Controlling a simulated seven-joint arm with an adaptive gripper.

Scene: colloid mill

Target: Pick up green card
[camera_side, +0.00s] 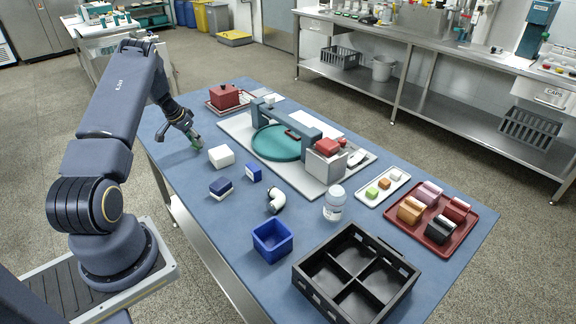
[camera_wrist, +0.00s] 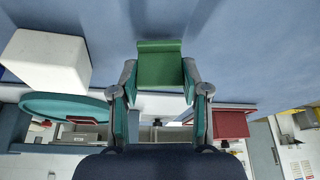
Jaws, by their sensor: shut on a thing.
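The green card (camera_wrist: 160,66) is a small green piece held between the fingertips of my gripper (camera_wrist: 160,85) in the wrist view. In the side view, my gripper (camera_side: 194,142) is at the far left part of the blue table, with the green card (camera_side: 197,141) showing at its tips. The fingers are shut on the card. I cannot tell from these views whether the card still touches the table.
A white block (camera_side: 221,156) stands just right of my gripper. A teal-armed machine with a round teal plate (camera_side: 276,143) and a red box (camera_side: 225,95) on a tray stand behind. Blue boxes, a white bottle (camera_side: 334,203) and a black crate (camera_side: 301,281) are nearer the front.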

